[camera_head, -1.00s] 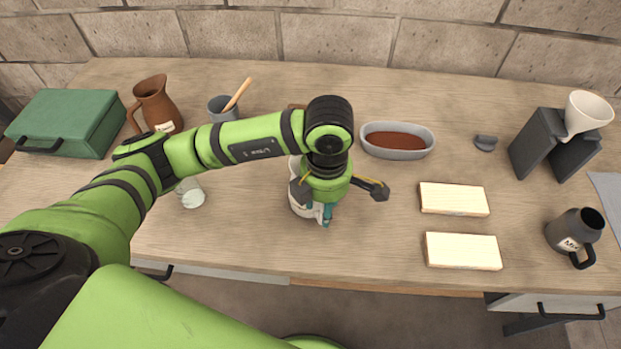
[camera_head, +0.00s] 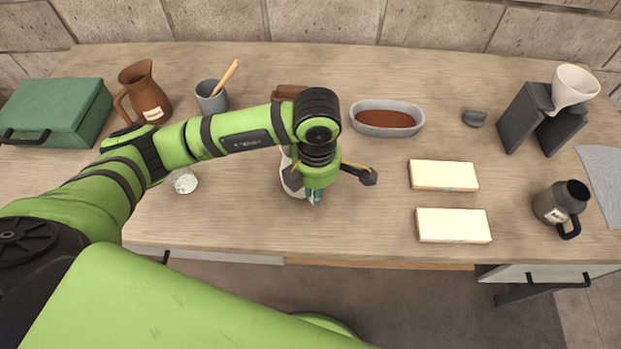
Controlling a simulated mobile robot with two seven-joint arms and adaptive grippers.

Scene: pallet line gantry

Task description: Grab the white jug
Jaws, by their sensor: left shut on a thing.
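The white jug (camera_head: 288,176) stands near the middle of the table, mostly hidden under my left gripper. Part of its white side and a teal patch near its front show. My left gripper (camera_head: 318,186) comes down over the jug from above and is shut on it. One dark finger part sticks out to the right of the jug. The exact contact is hidden by the wrist. My right gripper is not in view.
A brown pitcher (camera_head: 146,95), a grey cup (camera_head: 211,98) and a grey oval dish (camera_head: 387,118) stand behind.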

